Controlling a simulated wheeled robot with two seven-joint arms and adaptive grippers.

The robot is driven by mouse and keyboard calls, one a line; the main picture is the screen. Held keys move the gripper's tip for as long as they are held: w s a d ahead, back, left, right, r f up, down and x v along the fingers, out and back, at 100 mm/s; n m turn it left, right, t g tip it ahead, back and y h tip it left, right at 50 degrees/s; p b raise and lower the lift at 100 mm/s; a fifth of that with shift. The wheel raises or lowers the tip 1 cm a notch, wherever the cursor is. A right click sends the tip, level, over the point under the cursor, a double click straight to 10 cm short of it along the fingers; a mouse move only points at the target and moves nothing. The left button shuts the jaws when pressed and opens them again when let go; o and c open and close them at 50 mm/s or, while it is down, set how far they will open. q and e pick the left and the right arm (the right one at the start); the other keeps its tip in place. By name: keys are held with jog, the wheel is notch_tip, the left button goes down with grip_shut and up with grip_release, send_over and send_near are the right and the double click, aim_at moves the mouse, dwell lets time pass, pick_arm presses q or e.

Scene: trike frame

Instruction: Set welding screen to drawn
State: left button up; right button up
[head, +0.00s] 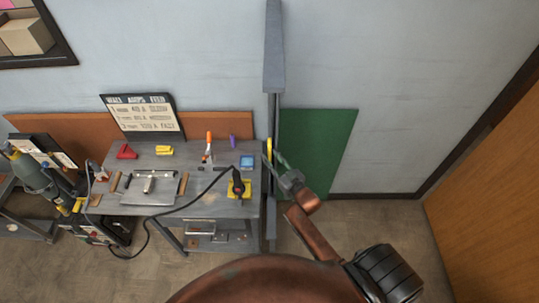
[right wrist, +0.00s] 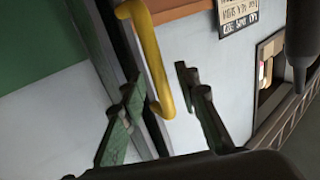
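The welding screen shows as a green panel (head: 318,140) against the wall, right of a grey upright and below a grey overhead beam. Its green also shows at the upper left of the right wrist view (right wrist: 40,45). A yellow handle (head: 268,149) stands at the upright's edge; in the right wrist view the bent yellow bar (right wrist: 152,58) reaches down between my fingers. My right gripper (head: 277,158) is open at the handle, its two fingers spread in the wrist view (right wrist: 160,88). I cannot tell whether they touch the bar. My left gripper is out of view.
A grey workbench (head: 225,208) left of the upright carries a clamp fixture, a torch with a black cable, a blue-screened device and small tools. A sign board (head: 144,117) stands behind it. Gas cylinders (head: 35,172) are at far left. Floor is clear at right, before a wooden door (head: 500,190).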

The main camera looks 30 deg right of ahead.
jog(key=shift+w, duration=0.75)
jog(key=shift+c, duration=0.4)
grip_shut()
